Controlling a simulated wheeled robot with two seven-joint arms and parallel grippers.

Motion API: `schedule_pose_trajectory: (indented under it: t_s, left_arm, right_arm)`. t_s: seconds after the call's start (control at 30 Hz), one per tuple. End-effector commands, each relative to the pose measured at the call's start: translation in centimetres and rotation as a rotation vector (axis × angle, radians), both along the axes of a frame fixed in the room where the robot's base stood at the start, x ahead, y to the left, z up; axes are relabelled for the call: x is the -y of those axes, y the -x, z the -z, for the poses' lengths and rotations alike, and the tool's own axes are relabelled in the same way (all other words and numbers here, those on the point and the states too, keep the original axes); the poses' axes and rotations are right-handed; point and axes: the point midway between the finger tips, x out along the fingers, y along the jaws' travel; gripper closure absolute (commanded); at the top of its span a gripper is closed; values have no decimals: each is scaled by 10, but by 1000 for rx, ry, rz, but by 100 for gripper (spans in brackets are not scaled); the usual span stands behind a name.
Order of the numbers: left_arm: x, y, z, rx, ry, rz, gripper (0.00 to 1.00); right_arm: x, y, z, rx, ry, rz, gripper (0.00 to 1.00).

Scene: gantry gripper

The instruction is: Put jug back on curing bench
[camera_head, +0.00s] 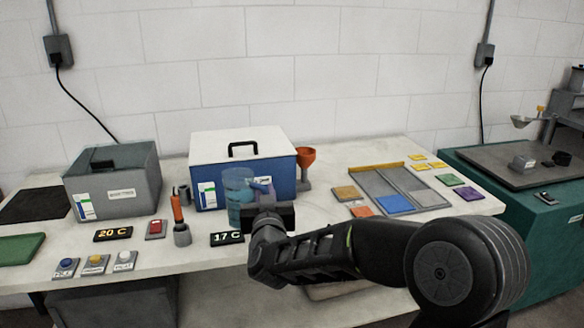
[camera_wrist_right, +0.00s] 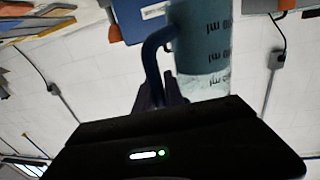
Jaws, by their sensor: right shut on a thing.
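The jug (camera_head: 238,186) is a translucent blue measuring vessel with a blue handle. In the head view it is in front of the blue box, at the bench's front part. My right gripper (camera_head: 264,204) is shut on its handle. The jug also shows in the right wrist view (camera_wrist_right: 207,45), with ml marks on its side and its handle (camera_wrist_right: 152,65) between the fingers. I cannot tell whether its base touches the bench. The curing bench (camera_head: 320,165) is the long pale worktop. My left gripper is not in view.
A blue box with white lid (camera_head: 243,150) stands behind the jug, an orange funnel (camera_head: 306,160) beside it. A grey box (camera_head: 112,180) is at left. A tray (camera_head: 385,190) with tiles lies right.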

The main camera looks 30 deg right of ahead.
Motion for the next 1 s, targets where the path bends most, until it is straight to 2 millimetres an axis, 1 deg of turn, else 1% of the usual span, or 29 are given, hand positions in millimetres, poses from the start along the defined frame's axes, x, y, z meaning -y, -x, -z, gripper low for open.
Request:
schedule_pose_trajectory:
  t_s: [0.03, 0.07, 0.17, 0.2, 0.3, 0.4, 0.5, 0.6, 1.0]
  left_arm:
    - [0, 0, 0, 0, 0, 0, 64]
    - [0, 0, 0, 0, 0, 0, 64]
    - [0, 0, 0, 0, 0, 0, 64]
    - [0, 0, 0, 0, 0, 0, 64]
    - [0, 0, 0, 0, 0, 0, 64]
    - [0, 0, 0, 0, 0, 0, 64]
    - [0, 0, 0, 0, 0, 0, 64]
    - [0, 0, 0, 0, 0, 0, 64]
    - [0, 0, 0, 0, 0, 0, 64]
  right_arm:
    - [-16, -4, 20, -10, 2, -43, 100]
    - [-25, -5, 31, -10, 1, -70, 100]
    - [-64, -8, 77, -15, 1, -183, 100]
    - [-81, -7, 96, -16, -1, -232, 100]
    - [-116, 0, 138, -12, -4, -336, 100]
    - [-141, 8, 167, -8, -4, -409, 100]
    - [-155, 15, 183, -2, -3, -452, 100]
    - [-160, 18, 190, 1, -1, -469, 100]
    - [-161, 18, 189, 3, 0, -470, 100]
